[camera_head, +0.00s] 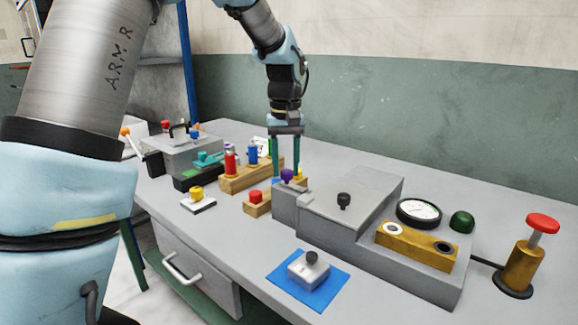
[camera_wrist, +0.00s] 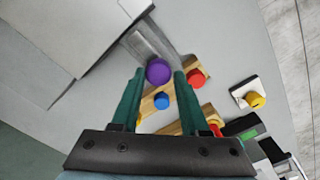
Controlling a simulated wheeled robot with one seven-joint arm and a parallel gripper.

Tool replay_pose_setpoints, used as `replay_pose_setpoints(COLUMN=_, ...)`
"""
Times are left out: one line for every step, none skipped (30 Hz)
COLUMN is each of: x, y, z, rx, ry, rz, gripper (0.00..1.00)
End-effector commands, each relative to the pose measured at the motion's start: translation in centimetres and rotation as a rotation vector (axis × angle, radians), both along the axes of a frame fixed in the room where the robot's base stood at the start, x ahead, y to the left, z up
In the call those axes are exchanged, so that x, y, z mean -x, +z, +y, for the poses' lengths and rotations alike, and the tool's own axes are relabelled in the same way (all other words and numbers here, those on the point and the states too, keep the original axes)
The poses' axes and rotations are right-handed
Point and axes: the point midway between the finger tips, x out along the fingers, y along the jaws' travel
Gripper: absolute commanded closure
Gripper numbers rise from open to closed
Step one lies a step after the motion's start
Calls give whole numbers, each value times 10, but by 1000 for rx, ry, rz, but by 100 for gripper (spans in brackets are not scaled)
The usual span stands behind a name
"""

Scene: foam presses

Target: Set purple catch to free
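The purple catch (camera_head: 287,175) is a round purple knob on a small grey block at the left end of the grey press (camera_head: 350,205). In the wrist view the purple catch (camera_wrist: 158,71) shows as a disc between the tips of my two green fingers. My gripper (camera_head: 286,170) points down over it from behind. In the wrist view my gripper (camera_wrist: 158,74) has its fingers spread apart, one on each side of the knob. I cannot tell whether either finger touches it. The catch's lower part is hidden.
Wooden blocks with a red knob (camera_head: 256,196) and a blue peg (camera_head: 252,154) stand left of the press. A dial (camera_head: 418,211) and a red plunger (camera_head: 542,223) are to the right. A blue mat (camera_head: 284,273) lies in front.

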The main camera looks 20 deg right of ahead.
Motion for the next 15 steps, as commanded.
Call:
replay_pose_setpoints(x=-1, y=0, z=1, rx=-1, ry=3, rz=-1, gripper=52)
replay_pose_setpoints(x=-1, y=0, z=1, rx=-1, ry=2, rz=-1, gripper=49)
replay_pose_setpoints(x=-1, y=0, z=1, rx=-1, ry=2, rz=0, gripper=44)
replay_pose_setpoints(x=-1, y=0, z=1, rx=-1, ry=2, rz=0, gripper=41)
replay_pose_setpoints(x=0, y=0, z=1, rx=-1, ry=2, rz=1, gripper=37)
replay_pose_setpoints(x=0, y=0, z=1, rx=-1, ry=2, rz=1, gripper=33)
replay_pose_setpoints(x=0, y=0, z=1, rx=-1, ry=1, rz=1, gripper=31)
replay_pose_setpoints(x=0, y=0, z=0, rx=-2, ry=1, rz=2, gripper=31)
replay_pose_setpoints(x=0, y=0, z=0, rx=-2, ry=1, rz=2, gripper=31)
replay_pose_setpoints(x=0, y=0, z=0, rx=-1, ry=1, rz=2, gripper=31)
replay_pose_setpoints(x=1, y=0, z=0, rx=-1, ry=1, rz=2, gripper=31)
replay_pose_setpoints(x=1, y=0, z=0, rx=-1, ry=1, rz=2, gripper=31)
replay_pose_setpoints(x=1, y=0, z=0, rx=-1, ry=1, rz=3, gripper=31)
replay_pose_setpoints(x=1, y=0, z=0, rx=-1, ry=1, rz=2, gripper=31)
replay_pose_setpoints(x=1, y=1, z=0, rx=-1, ry=1, rz=2, gripper=31)
